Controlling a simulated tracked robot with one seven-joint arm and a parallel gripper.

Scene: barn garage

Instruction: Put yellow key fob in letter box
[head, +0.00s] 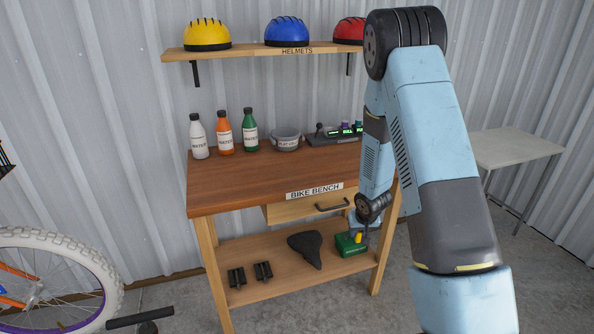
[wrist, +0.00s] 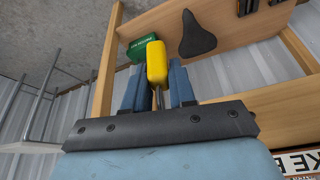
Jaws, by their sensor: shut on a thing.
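My gripper (wrist: 158,88) is shut on the yellow key fob (wrist: 157,62), with a thin metal part of it between the fingers and the yellow body sticking out beyond the fingertips. In the head view the yellow fob (head: 357,237) shows small at the end of my arm, near the lower shelf's right side. A green box (head: 350,244) is on that shelf, right by the fob; it also shows behind the fob in the wrist view (wrist: 137,50). Its label is too small to read. I cannot identify a letter box in either view.
The bike bench (head: 250,178) has a drawer (head: 307,208) above the lower shelf (head: 270,280). A black saddle (head: 307,246) and two pedals (head: 250,274) lie on the shelf. A bicycle wheel (head: 112,260) is left.

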